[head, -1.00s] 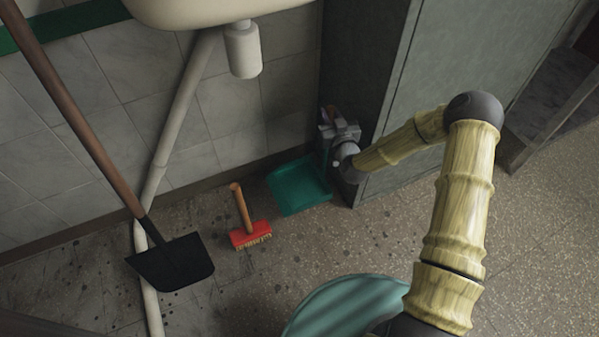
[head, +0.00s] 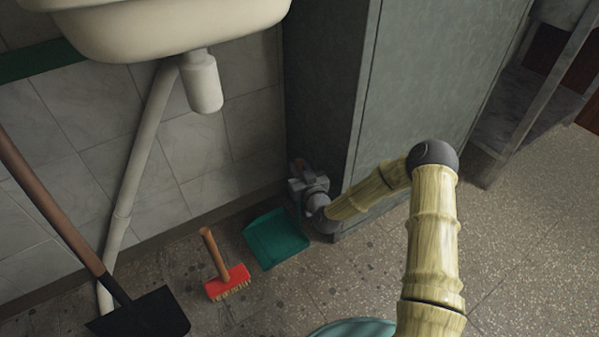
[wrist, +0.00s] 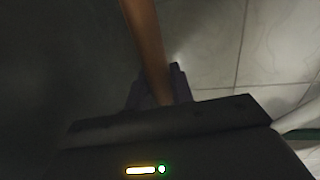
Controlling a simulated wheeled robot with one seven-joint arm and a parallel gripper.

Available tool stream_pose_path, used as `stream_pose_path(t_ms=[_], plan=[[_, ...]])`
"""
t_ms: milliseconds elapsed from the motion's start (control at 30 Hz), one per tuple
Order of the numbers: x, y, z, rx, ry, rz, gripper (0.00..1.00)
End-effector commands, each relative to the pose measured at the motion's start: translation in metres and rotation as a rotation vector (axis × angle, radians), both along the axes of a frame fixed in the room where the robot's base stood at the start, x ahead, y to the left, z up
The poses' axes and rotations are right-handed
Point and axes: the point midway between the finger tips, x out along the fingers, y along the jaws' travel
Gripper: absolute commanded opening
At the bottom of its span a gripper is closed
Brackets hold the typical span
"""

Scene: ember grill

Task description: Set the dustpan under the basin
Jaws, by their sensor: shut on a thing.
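The green dustpan (head: 275,238) is by the foot of the tiled wall, left of the grey cabinet, in the head view. Its pan looks low at the floor; whether it touches the floor I cannot tell. My gripper (head: 308,180) is at the dustpan's upper right, beside the cabinet, shut on its handle. The brown handle (wrist: 150,45) runs between the fingers in the wrist view. The cream basin (head: 170,28) is on the wall at upper left, with its drain trap below. The dustpan is lower and right of the basin in the picture.
A red brush (head: 228,282) with a wooden handle stands just left of the dustpan. A black shovel (head: 145,315) leans farther left, near the drainpipe (head: 140,165). The cabinet (head: 345,100) is close to my gripper. A teal round thing (head: 352,329) shows at the bottom.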

Motion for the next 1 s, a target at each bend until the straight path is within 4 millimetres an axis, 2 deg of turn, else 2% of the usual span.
stream_pose_path(t_ms=[400, 433, 500, 533, 867, 1000], plan=[[0.001, 0.000, -0.003, 0.002, -0.005, 0.000, 0.00], [0.000, 0.000, -0.004, 0.000, -0.002, 0.000, 0.29], [0.000, 0.000, -0.004, -0.001, -0.001, 0.000, 0.43], [0.000, 0.000, -0.004, -0.001, -0.001, 0.000, 0.45], [0.000, 0.000, -0.001, 0.000, -0.001, 0.000, 0.45], [-0.010, -0.004, 0.001, -0.001, 0.001, 0.001, 0.45]])
